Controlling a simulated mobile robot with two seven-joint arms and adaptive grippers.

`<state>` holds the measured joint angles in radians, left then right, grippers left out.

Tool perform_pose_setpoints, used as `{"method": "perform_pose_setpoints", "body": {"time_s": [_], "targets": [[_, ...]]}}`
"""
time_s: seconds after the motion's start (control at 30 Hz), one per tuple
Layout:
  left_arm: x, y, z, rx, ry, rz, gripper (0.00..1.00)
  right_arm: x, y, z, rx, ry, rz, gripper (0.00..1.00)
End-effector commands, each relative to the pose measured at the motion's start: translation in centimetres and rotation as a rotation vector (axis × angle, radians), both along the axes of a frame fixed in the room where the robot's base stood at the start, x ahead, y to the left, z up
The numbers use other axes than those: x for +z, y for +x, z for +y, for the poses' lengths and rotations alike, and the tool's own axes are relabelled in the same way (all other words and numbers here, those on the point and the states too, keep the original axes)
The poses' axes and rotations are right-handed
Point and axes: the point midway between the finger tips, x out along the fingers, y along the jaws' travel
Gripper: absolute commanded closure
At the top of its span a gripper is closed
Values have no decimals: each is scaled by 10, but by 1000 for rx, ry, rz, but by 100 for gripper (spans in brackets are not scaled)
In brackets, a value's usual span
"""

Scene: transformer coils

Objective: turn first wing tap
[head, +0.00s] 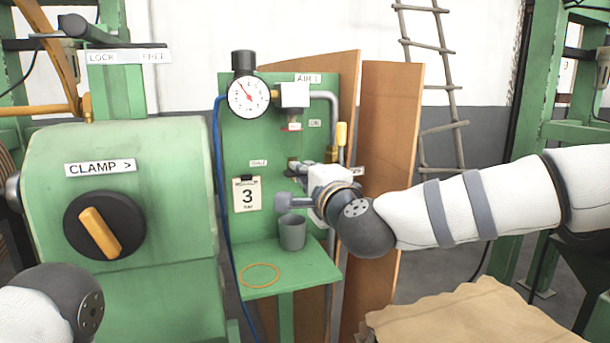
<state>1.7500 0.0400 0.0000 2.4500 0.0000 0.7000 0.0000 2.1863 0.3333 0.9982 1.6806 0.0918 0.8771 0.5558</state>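My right gripper (289,186) is at the panel, just below the fitting and above a grey cup. Its fingers are too small and overlapped to show whether they are open or shut. My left gripper is out of view; only my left arm shows at lower left.
A pressure gauge (248,97), a yellow lever (341,134) and a card reading 3 (247,195) are on the panel. A green clamp housing (170,200) stands left; a brown sack (480,320) lies lower right.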

Motion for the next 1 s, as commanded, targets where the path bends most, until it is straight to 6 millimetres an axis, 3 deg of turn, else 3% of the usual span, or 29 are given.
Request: {"method": "perform_pose_setpoints", "body": {"time_s": [0.03, 0.07, 0.43, 0.8, 1.0], "targets": [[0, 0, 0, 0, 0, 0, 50, -1, 0, 0, 1, 0, 1, 76], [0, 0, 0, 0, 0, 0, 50, -1, 0, 0, 1, 0, 1, 69], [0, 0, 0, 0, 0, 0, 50, 0, -7, -3, 0, -1, 0, 69], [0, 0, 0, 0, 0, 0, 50, 0, -94, -30, 2, 0, 1, 69], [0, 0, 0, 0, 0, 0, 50, 0, -114, -37, -1, 0, 1, 69]]}}
